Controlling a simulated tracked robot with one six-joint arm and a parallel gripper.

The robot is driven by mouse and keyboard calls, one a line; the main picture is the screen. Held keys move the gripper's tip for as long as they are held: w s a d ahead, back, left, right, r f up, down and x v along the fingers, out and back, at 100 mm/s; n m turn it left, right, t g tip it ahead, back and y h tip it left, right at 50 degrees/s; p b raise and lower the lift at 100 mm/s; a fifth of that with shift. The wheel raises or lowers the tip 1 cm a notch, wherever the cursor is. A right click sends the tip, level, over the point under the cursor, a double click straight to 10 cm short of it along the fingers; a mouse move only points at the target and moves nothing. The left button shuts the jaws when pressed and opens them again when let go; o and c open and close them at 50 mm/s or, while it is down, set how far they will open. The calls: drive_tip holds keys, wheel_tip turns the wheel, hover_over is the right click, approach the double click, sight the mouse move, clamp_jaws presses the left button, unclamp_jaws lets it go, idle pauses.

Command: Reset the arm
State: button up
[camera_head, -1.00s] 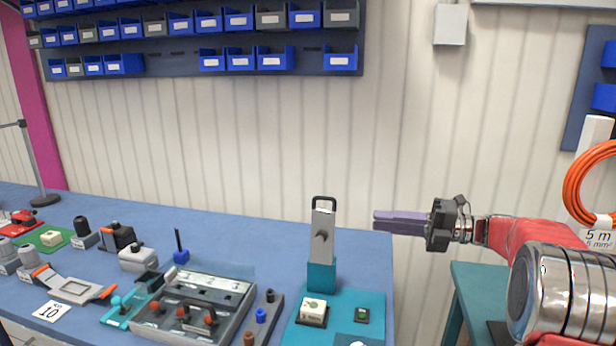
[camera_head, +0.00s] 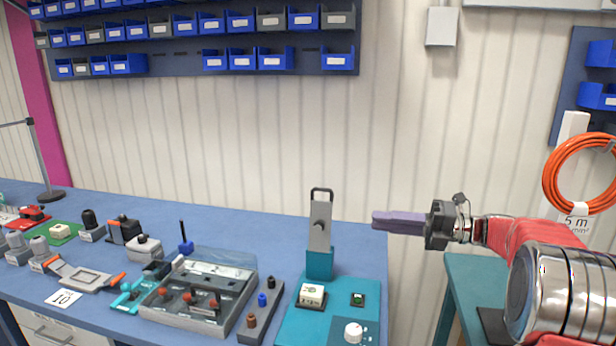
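My gripper (camera_head: 400,222) is at the right of the view, on the end of my red arm. Its purple-grey fingers point left, over the gap just right of the blue bench's end. I see the fingers from the side, overlapping, so I cannot tell whether they are apart. Nothing is seen hanging from them. The arm is stretched out level, in front of the white wall.
The blue bench (camera_head: 130,212) carries a tray with red-tipped levers (camera_head: 200,295), a row of coloured plugs (camera_head: 262,300) and a teal panel (camera_head: 325,325). Blue bins (camera_head: 275,58) hang on the wall. An orange cable coil (camera_head: 553,185) hangs at right above a teal table (camera_head: 470,270).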

wheel_tip(320, 180, down, 10)
drive_tip(key=s+n+h, duration=0.1)
drive_tip(key=n+h, duration=0.2)
drive_tip(key=n, duration=0.3)
drive_tip(key=s+f+n+g+h, duration=0.2)
drive_tip(key=s+f+n+h, duration=0.35)
drive_tip(key=s+n, duration=0.4)
drive_tip(key=s+a+r+n+t+h, duration=0.1)
drive_tip(key=s+n+h, duration=0.3)
drive_tip(key=s+n, duration=0.5)
drive_tip(key=s+a+r+n+t+h, duration=0.1)
drive_tip(key=s+n+h, duration=0.4)
drive_tip(key=s+n, duration=0.5)
drive_tip(key=shift+s+a+r+t, duration=0.2)
drive_tip(key=shift+s+r+t, duration=0.6)
drive_tip(key=shift+s, duration=2.1)
drive_tip(key=shift+r, duration=0.15)
